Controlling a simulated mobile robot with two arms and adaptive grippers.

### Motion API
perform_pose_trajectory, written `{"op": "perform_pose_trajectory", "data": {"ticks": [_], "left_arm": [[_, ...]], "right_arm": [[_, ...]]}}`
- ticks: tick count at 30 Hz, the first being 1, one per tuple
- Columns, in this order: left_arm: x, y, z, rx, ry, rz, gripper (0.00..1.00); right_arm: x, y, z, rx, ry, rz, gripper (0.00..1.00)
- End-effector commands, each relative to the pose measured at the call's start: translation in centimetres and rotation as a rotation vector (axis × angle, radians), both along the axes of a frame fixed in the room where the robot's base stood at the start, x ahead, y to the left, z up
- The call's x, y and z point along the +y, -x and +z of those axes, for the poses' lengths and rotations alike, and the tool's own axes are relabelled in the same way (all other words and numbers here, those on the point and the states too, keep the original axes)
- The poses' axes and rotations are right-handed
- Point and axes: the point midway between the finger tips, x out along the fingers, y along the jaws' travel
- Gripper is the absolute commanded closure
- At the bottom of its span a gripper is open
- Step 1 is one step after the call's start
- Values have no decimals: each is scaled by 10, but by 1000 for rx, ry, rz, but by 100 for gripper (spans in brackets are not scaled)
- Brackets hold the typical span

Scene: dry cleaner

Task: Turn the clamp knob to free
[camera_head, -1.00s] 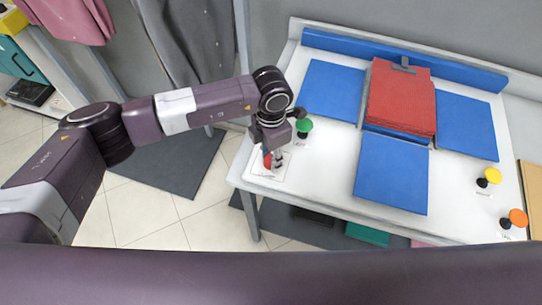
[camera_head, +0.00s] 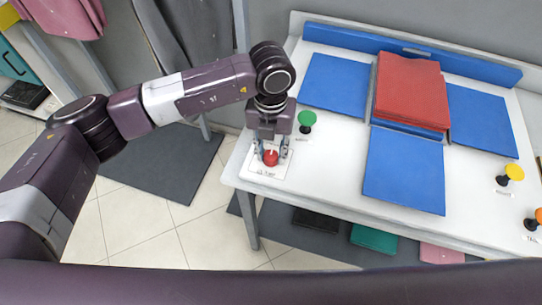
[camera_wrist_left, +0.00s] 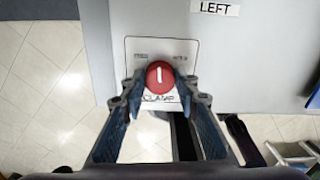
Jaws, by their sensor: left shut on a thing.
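The red clamp knob (camera_head: 271,158) sits on a white plate (camera_head: 282,172) at the table's front left corner. In the left wrist view the knob (camera_wrist_left: 160,77) shows a white line pointing nearly straight up, tilted slightly. "CLAMP" is printed below it; two small labels above are too blurred to read. My left gripper (camera_head: 272,153) points down over the knob, shut on it with one finger on each side. A red folded cloth stack (camera_head: 410,90) lies on the blue folding boards. A small grey clamp piece (camera_head: 417,51) shows at the back rail, clear of the cloth's top. My right gripper is out of view.
A green knob (camera_head: 307,119) stands just behind my left gripper. Yellow (camera_head: 514,172) and orange (camera_head: 538,215) knobs stand at the right. Blue boards (camera_head: 405,175) cover the table's middle. Hanging garments (camera_head: 190,40) are behind my left arm.

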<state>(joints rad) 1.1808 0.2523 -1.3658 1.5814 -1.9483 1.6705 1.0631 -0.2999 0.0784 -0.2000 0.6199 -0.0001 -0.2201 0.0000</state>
Motion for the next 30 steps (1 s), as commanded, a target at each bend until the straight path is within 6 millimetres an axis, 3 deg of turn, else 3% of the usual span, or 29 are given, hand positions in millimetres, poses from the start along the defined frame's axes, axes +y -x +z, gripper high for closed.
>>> {"op": "perform_pose_trajectory", "data": {"ticks": [3, 15, 30], "left_arm": [[0, -1, -3, -3, 1, 109, 96], [0, -1, -2, -3, 0, 460, 96], [0, -1, 1, -3, 1, 680, 96]], "right_arm": [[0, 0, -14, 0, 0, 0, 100], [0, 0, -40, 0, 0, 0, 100], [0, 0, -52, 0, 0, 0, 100]]}}
